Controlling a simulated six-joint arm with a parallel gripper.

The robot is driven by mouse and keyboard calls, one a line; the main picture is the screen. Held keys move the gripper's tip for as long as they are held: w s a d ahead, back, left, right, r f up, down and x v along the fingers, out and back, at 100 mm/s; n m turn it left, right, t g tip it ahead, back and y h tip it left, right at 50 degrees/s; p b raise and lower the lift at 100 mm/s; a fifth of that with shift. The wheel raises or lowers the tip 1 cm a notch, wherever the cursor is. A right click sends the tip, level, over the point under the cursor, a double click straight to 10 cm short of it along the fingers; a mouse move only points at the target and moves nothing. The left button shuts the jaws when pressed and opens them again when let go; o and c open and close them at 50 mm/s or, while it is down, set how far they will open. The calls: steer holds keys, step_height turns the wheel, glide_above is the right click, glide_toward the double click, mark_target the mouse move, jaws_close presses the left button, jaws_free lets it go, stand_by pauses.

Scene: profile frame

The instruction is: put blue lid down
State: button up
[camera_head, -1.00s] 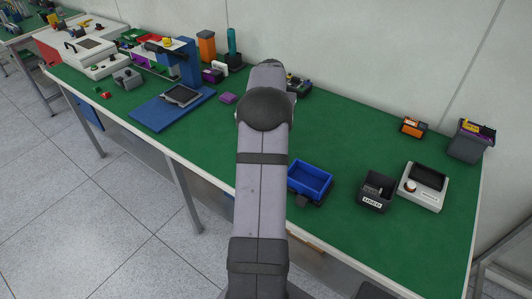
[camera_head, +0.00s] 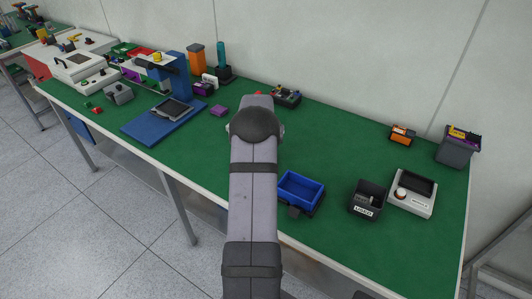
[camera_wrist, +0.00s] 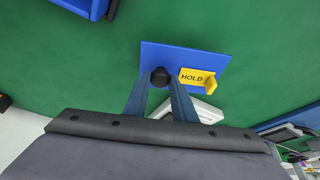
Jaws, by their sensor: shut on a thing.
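The blue lid (camera_wrist: 165,53) is a flat blue plate with a round black knob (camera_wrist: 160,77), seen in the wrist view. My gripper (camera_wrist: 160,82) has its two fingers closed on either side of the knob. A yellow piece marked HOLD (camera_wrist: 197,80) shows at the lid's right side, partly over the lid in the picture. Whether the lid touches the green surface or hangs above it cannot be told. In the head view my arm hides the gripper and the lid.
The green bench (camera_head: 340,150) has clear room in its middle. A blue tray (camera_head: 300,189), a dark box (camera_head: 367,198) and a white device (camera_head: 412,194) stand towards the right front. A white block (camera_wrist: 200,110) shows beside my fingers. A blue stand (camera_head: 160,122) is at left.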

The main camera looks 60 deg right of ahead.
steer(key=shift+f+p, duration=0.35)
steer(key=shift+f, duration=1.1)
steer(key=shift+f, duration=0.2)
steer(key=o, duration=1.1)
steer(key=shift+r, duration=0.15)
steer(key=shift+a+r, duration=0.2)
steer(key=shift+r, duration=0.45)
steer(key=b+v, duration=0.2)
steer(key=v, duration=0.8)
steer(key=shift+s+a+r+b, duration=0.15)
steer(key=shift+r+b, duration=0.2)
